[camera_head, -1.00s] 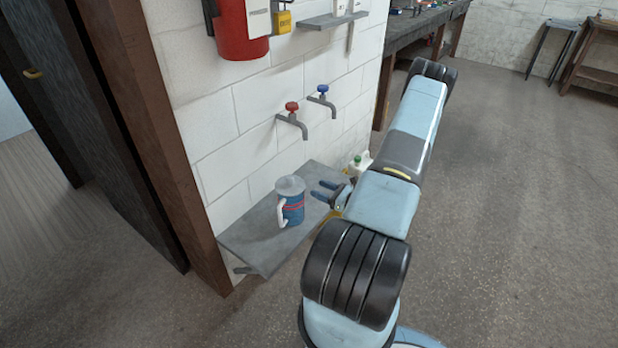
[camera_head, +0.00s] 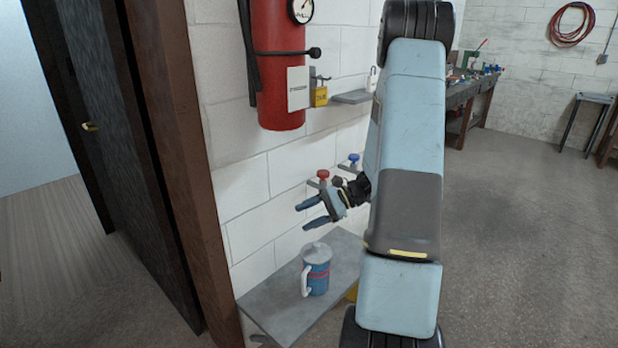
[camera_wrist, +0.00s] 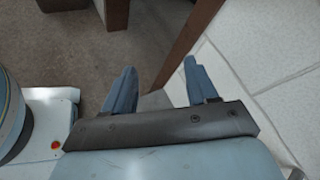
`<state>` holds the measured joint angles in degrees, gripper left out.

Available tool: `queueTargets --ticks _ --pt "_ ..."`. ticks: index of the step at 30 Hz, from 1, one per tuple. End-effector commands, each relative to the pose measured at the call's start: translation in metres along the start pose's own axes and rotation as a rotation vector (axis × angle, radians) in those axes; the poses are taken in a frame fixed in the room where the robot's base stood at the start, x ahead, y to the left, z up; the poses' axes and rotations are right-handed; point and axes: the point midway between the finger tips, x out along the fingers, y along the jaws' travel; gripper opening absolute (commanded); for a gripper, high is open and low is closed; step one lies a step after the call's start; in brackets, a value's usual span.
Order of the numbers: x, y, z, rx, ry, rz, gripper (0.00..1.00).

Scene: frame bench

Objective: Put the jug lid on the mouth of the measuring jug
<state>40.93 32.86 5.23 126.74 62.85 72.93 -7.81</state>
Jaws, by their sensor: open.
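The measuring jug (camera_head: 318,281) is blue with a red band and a white handle on its left. It stands upright on the grey wall shelf (camera_head: 268,304). The grey jug lid (camera_head: 317,252) sits on top of the jug, over its mouth; whether it is fully seated is too small to tell. My gripper (camera_head: 304,215) is open and empty, above the jug and apart from it, with its fingers pointing left. In the wrist view, my gripper (camera_wrist: 156,80) shows nothing between its two blue fingers. The jug and lid do not show there.
A red tap (camera_head: 322,176) and a blue tap (camera_head: 353,159) stick out of the white wall behind my gripper. A red fire extinguisher (camera_head: 278,65) hangs above. A brown door frame (camera_head: 180,160) stands at the left. The shelf's left part is bare.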

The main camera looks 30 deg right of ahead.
Motion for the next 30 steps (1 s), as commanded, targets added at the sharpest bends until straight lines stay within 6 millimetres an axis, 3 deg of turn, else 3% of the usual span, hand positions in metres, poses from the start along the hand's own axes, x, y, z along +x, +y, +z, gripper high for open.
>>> queueTargets --ticks 3,12,30 --pt "0.005 -0.001 0.036 -0.098 0.040 0.106 0.58" --pt "0.010 0.009 0.113 -0.337 0.149 0.344 0.58" --pt "-0.008 0.048 0.238 -0.852 0.427 0.703 0.58"
